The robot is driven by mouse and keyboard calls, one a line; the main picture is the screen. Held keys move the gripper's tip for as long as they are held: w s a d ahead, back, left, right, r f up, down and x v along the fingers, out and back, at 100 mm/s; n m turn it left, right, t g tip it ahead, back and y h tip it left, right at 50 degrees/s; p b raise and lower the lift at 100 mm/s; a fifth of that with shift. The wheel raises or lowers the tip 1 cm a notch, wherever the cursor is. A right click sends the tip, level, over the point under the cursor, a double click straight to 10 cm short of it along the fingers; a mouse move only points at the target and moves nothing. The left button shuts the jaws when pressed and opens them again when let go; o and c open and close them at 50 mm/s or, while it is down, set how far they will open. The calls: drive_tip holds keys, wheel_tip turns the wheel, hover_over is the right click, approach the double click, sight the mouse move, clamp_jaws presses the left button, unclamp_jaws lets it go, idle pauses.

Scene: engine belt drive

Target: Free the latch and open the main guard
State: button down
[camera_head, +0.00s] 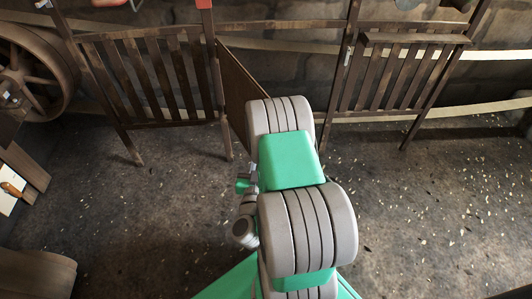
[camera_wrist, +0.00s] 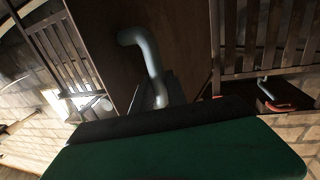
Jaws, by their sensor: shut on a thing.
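A plain brown panel (camera_head: 240,80), which looks like the main guard, stands at an angle to the slatted fences in the head view. It also fills the upper middle of the wrist view (camera_wrist: 120,40). A grey bent handle (camera_wrist: 148,48) sticks out from it. My gripper (camera_wrist: 172,90) is shut on the lower part of this handle; its dark fingers are partly hidden by the gripper's green body. In the head view my arm hides the gripper and handle. A grey rod with a red end (camera_wrist: 277,103), possibly the latch, shows at right in the wrist view.
Slatted fence sections stand left (camera_head: 150,75) and right (camera_head: 395,70) of the panel. A large spoked wheel (camera_head: 30,75) is at the far left. A red piece (camera_head: 204,4) tops a post. The speckled floor (camera_head: 430,220) at right is clear.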

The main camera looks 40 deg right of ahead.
drive_tip(key=shift+w, duration=0.1)
drive_tip(key=c, duration=1.3)
unclamp_jaws()
